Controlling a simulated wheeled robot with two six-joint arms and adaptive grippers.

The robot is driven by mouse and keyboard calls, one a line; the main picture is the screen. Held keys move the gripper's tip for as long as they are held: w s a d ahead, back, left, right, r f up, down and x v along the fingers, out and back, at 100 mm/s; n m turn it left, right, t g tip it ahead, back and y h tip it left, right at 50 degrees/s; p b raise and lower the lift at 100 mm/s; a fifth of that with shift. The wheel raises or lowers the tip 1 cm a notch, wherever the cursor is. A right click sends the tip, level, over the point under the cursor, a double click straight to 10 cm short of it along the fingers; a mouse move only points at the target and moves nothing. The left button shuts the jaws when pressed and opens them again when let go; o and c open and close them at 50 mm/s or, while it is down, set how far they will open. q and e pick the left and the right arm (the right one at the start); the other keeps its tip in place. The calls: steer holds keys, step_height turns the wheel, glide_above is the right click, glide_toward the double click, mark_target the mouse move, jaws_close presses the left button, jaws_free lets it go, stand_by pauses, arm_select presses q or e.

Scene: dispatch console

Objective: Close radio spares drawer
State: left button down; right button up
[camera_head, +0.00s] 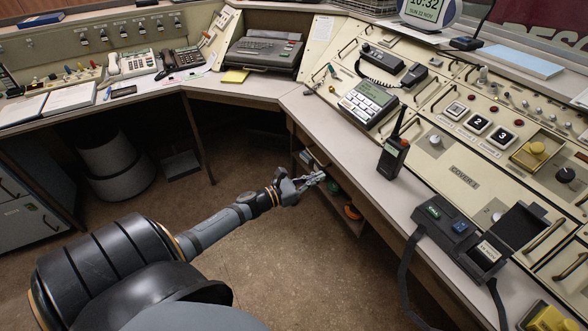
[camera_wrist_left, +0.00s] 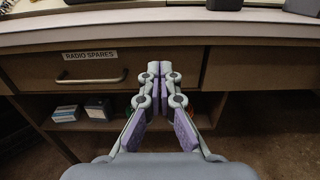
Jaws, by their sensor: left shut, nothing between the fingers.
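The radio spares drawer (camera_wrist_left: 100,68) shows in the left wrist view under the desk top, with a "RADIO SPARES" label and a bar handle (camera_wrist_left: 92,80) on its front. Its front looks about flush with the desk front, but I cannot tell whether it stands slightly out. My left gripper (camera_wrist_left: 165,72) is shut and empty in front of the drawer's right part, to the right of the handle. In the head view my left gripper (camera_head: 318,177) is at the desk's front edge and hides part of the drawer. I cannot tell whether it touches the drawer. My right gripper is not in view.
The desk top (camera_head: 335,140) overhangs the drawer. An open shelf below holds small boxes (camera_wrist_left: 67,113) and an orange item (camera_head: 352,211). A handheld radio (camera_head: 393,158) and a black case (camera_head: 470,240) stand on the desk. The floor (camera_head: 240,225) around my left arm is clear.

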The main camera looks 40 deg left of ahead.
arm_select(q)
steer(key=p+v, duration=0.2)
steer(key=v, duration=0.4)
steer(key=shift+a, duration=0.15)
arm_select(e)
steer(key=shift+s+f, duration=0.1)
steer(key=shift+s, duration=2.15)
arm_select(q)
steer(key=shift+f, duration=0.1)
